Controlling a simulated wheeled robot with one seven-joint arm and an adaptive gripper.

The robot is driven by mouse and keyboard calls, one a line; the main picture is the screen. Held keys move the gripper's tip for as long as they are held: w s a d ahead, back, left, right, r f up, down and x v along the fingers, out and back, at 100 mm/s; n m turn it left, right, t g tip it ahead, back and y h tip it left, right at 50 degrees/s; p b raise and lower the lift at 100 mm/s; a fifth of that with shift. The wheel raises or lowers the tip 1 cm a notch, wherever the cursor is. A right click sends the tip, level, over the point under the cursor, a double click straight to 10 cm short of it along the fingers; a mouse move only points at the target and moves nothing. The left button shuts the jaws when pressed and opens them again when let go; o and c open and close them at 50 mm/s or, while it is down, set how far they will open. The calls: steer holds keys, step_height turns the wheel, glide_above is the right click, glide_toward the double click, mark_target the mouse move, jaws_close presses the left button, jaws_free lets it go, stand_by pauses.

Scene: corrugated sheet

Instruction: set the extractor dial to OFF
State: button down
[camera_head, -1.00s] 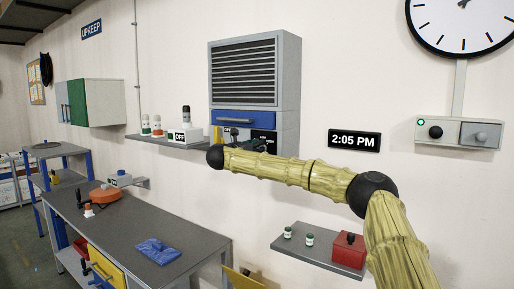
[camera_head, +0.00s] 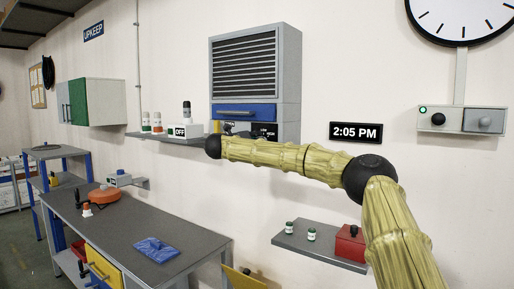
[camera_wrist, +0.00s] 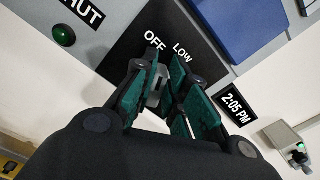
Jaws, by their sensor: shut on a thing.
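The extractor (camera_head: 246,70) is a grey wall box with dark louvres and a blue front panel. Its black dial plate (camera_head: 264,130) is low on the right. In the wrist view the dial plate (camera_wrist: 205,60) shows the words OFF and LOW just beyond my fingertips. My gripper (camera_wrist: 165,68) has green-lined fingers and is shut on the grey dial (camera_wrist: 156,92), which shows only in part between them. The fingers hide the rest of the dial, so I cannot tell where its pointer stands. In the head view my arm hides most of my gripper.
A green button (camera_wrist: 62,33) is at the upper left in the wrist view. A clock display (camera_head: 355,132) and a switch box (camera_head: 460,119) are on the wall to the right.

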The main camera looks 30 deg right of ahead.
steer(key=shift+w+a+f+n+b, duration=0.1)
steer(key=shift+n+b, duration=0.3)
steer(key=shift+n, duration=0.45)
steer(key=shift+w+f+n+b, duration=0.1)
steer(key=shift+n+b, duration=0.3)
steer(key=shift+n, duration=0.45)
steer(key=c, duration=1.4)
jaws_free()
steer(key=shift+c, duration=0.2)
steer(key=v, duration=1.2)
steer(key=shift+f, duration=0.1)
